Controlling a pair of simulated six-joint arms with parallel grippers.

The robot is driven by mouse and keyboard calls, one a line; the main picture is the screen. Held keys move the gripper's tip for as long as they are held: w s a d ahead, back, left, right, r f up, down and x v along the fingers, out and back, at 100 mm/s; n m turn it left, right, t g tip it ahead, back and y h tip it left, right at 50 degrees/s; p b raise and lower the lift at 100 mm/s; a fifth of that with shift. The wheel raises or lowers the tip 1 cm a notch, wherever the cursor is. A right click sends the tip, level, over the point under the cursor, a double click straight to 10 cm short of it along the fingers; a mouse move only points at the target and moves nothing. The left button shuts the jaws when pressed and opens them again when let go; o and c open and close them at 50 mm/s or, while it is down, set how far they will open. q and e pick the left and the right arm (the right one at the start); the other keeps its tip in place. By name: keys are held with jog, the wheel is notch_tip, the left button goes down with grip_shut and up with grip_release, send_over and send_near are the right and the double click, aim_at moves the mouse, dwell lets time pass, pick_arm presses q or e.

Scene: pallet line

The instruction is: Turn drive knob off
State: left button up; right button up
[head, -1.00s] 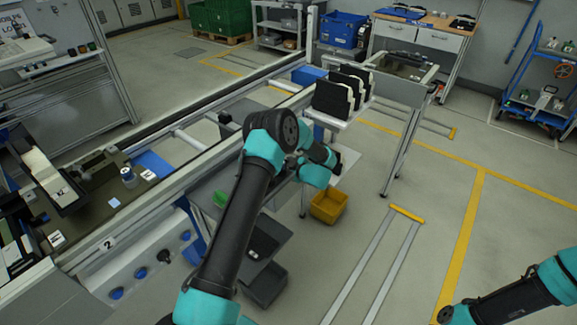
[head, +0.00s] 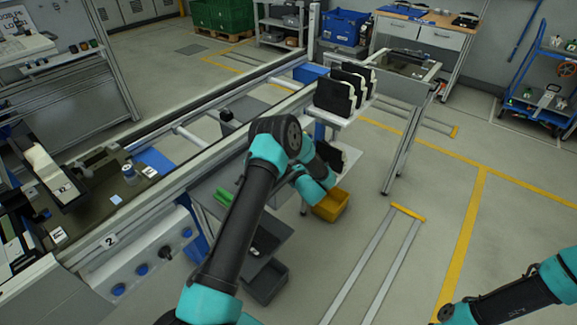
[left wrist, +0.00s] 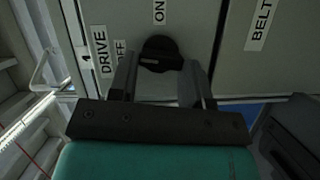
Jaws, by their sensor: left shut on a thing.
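The drive knob (left wrist: 158,48) is round and black on a grey panel in the left wrist view. A "DRIVE" label (left wrist: 102,50) and a partly covered "OFF" label (left wrist: 122,52) are left of it; an "ON" label (left wrist: 159,11) is above it. My left gripper (left wrist: 161,66) has one finger on each side of the knob and is shut on it. I cannot tell which mark the knob points to. In the head view my left arm hides the knob and its own gripper. My right arm shows at the lower right, its gripper out of view.
A "BELT" label (left wrist: 261,22) is right of the knob, past a panel seam. In the head view a yellow bin (head: 331,206) is beside my left forearm. A rack of black parts (head: 336,97) stands beyond it. Floor to the right is open.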

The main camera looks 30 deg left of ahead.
pick_arm(q)
jog(key=shift+f+n+y, duration=0.15)
jog(key=shift+n+y, duration=0.15)
jog(key=shift+n, duration=0.6)
jog(key=o, duration=0.9)
jog(key=shift+s+d, duration=0.1)
jog(key=v, duration=1.7)
jog(key=shift+s, duration=0.15)
jog(key=shift+f, duration=0.1)
